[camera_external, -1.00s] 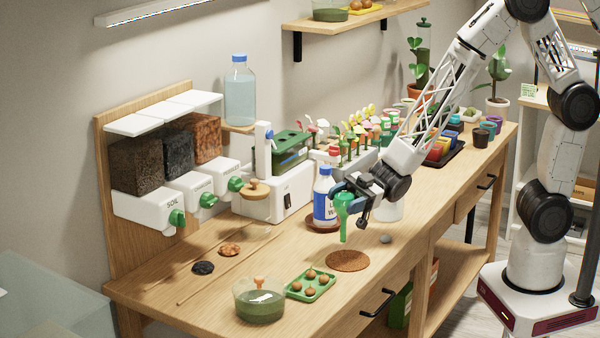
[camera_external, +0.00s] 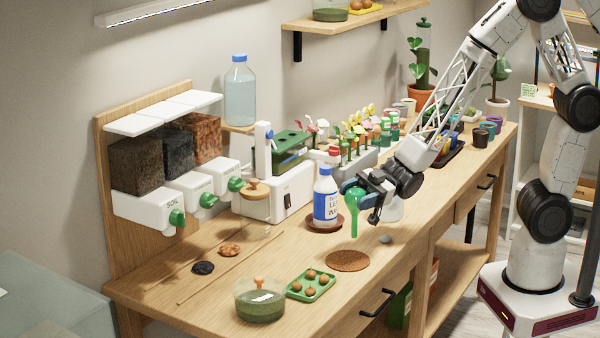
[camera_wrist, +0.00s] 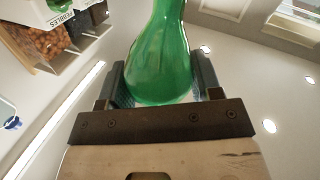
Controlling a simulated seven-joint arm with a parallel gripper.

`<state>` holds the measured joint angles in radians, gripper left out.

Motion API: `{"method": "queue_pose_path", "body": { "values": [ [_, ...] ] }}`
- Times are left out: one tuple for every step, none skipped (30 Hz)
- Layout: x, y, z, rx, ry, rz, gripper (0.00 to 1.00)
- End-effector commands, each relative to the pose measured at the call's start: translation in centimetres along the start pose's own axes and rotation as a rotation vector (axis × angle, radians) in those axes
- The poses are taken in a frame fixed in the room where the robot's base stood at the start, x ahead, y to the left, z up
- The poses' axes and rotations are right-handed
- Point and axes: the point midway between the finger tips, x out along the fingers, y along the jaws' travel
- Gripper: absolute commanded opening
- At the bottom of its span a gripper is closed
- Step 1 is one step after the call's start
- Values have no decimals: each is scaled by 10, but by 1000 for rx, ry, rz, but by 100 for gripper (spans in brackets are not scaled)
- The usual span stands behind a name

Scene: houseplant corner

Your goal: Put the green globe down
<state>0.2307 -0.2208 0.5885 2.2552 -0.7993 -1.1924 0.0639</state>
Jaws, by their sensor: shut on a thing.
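The green globe (camera_external: 354,212) is a translucent bulb with a narrow neck pointing down. My gripper (camera_external: 357,192) is shut on its wide upper part and holds it above the bench (camera_external: 300,245). The stem end hangs a little over the bench top. In the wrist view the globe (camera_wrist: 163,60) sits between both fingers of my gripper (camera_wrist: 160,85), and its far end is cut off by the picture's top edge.
A white bottle with a blue label (camera_external: 325,200) stands on a brown saucer, just left of the globe. A round cork mat (camera_external: 348,261) lies bare in front, with a grey pebble (camera_external: 385,239) beside it. A green tray (camera_external: 311,285) of brown balls and a glass bowl (camera_external: 260,300) are nearer.

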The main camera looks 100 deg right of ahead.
Motion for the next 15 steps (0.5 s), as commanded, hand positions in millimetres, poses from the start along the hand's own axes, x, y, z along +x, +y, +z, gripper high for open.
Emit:
{"method": "queue_pose_path", "body": {
  "values": [
    [-7, -2, -2, -1, -2, 9, 33],
    [-11, -3, -4, -2, -3, 15, 33],
    [-17, -5, -5, -2, -6, 22, 33],
    [-22, -7, -6, -2, -8, 28, 33],
    [-26, -8, -7, -3, -9, 35, 33],
    [-32, -10, -8, -3, -12, 44, 33],
    [-37, -12, -9, -2, -14, 50, 33],
    [-42, -13, -10, -3, -16, 57, 33],
    [-48, -15, -11, -3, -18, 65, 33],
    [-52, -17, -12, -3, -20, 71, 33],
    [-57, -19, -13, -3, -21, 77, 33],
    [-63, -21, -13, -3, -24, 85, 33],
    [-67, -22, -14, -3, -26, 92, 33],
    [-72, -24, -15, -3, -27, 98, 33],
    [-78, -27, -15, -2, -31, 106, 33]
  ]
}}
